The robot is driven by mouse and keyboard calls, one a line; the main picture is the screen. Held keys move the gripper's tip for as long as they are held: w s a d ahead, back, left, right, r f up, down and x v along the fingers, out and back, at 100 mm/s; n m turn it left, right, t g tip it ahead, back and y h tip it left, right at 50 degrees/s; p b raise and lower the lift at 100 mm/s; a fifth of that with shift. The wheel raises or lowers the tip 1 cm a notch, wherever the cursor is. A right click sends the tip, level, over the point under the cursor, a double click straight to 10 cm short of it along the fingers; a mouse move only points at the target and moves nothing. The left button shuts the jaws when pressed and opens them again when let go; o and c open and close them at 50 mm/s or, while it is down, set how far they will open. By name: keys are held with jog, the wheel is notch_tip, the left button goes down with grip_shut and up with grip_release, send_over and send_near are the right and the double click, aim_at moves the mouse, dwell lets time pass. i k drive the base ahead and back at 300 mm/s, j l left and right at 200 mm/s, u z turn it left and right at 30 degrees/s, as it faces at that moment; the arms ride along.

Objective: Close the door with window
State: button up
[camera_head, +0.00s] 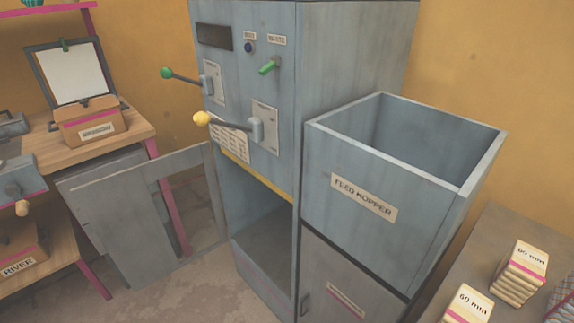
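The door with window (215,190) is a grey metal frame around a see-through opening. It stands swung wide open to the left of the grey-blue press cabinet (350,40), joined at the cabinet's front left edge. A pink table leg shows through its window. The cabinet's lower opening (262,225), below a yellow strip, is uncovered and looks empty inside. My gripper is not in view.
A wooden workbench (135,133) with pink legs stands close behind the door. Levers with a green knob (166,73) and yellow knob (201,118) stick out above the opening. The feed hopper (325,165) stands at right. Some floor is clear in front.

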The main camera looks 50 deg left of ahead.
aim_at(120, 208)
jog(key=u, duration=1.7)
jog(key=i+j+u, duration=0.1)
jog(key=u, duration=0.6)
jog(key=i+j+u, duration=0.45)
jog(key=i+u, duration=0.25)
jog(key=i, duration=0.25)
jog(key=i+j, duration=0.1)
jog(key=i, duration=0.6)
